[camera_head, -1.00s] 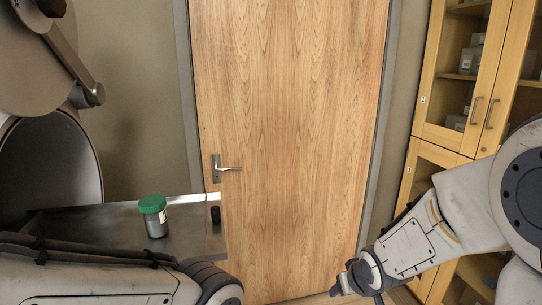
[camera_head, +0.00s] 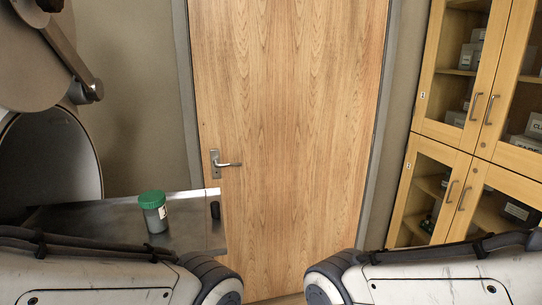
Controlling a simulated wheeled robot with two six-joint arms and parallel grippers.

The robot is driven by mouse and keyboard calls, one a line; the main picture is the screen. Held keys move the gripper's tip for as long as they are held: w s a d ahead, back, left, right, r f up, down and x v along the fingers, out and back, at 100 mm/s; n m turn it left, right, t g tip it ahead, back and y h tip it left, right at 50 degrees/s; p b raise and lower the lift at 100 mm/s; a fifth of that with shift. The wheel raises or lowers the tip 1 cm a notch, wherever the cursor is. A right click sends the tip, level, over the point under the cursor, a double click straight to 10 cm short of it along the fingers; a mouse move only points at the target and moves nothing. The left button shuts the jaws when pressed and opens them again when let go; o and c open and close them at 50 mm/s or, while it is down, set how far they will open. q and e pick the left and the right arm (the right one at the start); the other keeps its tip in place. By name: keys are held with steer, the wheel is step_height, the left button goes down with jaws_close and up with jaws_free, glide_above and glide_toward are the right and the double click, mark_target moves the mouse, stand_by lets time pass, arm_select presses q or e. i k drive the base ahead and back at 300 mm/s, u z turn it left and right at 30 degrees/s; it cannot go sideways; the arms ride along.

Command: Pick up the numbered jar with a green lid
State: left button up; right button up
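The jar (camera_head: 154,213) has a green lid and a grey body with a white label. It stands upright on a metal shelf (camera_head: 100,214) at the left, near the shelf's right end. Any number on the label is too small to read. My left arm comes in along the bottom left, in front of the shelf and nearer to me than the jar. My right arm lies along the bottom right. Neither gripper shows; only arm links are in view. Nothing touches the jar.
A small black object (camera_head: 215,210) stands at the shelf's right end. A large round metal door (camera_head: 52,160) stands open behind the shelf at the left. A wooden door (camera_head: 285,130) with a handle fills the middle. A glass-fronted wooden cabinet (camera_head: 447,150) stands at the right.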

mark_target(151, 202)
steer(key=k, duration=0.5)
steer(key=z, duration=1.45)
steer(key=i, duration=1.1)
steer(key=u, duration=2.4)
